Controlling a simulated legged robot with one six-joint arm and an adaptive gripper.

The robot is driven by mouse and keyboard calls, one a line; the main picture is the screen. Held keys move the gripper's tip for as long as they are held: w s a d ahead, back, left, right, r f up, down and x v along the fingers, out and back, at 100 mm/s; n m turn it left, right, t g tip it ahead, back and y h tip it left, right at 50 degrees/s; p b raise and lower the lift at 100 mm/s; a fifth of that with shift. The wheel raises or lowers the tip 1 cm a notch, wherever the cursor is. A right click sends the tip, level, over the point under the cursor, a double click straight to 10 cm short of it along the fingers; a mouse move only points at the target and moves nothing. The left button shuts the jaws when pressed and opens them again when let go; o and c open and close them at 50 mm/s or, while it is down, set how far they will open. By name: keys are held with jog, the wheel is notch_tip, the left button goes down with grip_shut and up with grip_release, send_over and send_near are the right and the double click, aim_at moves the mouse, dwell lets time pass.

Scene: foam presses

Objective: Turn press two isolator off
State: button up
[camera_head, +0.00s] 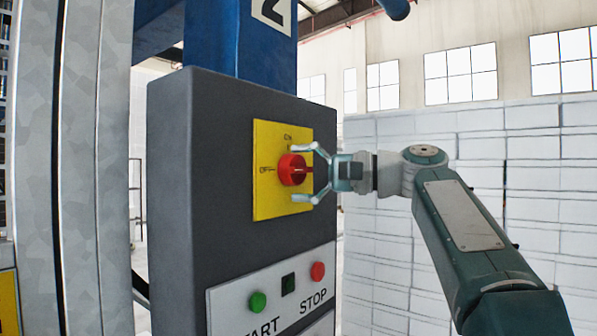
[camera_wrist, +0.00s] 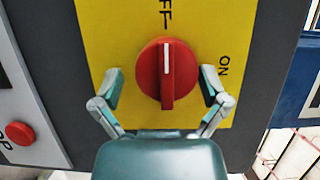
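The isolator is a red rotary knob (camera_head: 292,169) on a yellow plate (camera_head: 268,200), fixed to the dark grey control box (camera_head: 190,210). The plate has ON at the top and OFF at the left in the head view. In the wrist view the knob (camera_wrist: 168,85) has a white mark pointing up at the partly cut-off OFF label; ON is at the right. My gripper (camera_head: 300,172) faces the knob with its fingers spread. In the wrist view my gripper (camera_wrist: 161,85) has one finger each side of the knob, the left apart, the right very close.
A number 2 sign (camera_head: 272,13) is on the blue post above the box. Below the plate, a panel (camera_head: 230,310) carries a green START button (camera_head: 257,302) and a red STOP button (camera_head: 318,271). A metal post (camera_head: 35,150) stands at left.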

jog(key=shift+r, duration=0.15)
jog(key=shift+s+d, duration=0.1)
jog(key=shift+d, duration=0.15)
jog(key=v, duration=1.1)
jog(key=shift+d, duration=0.25)
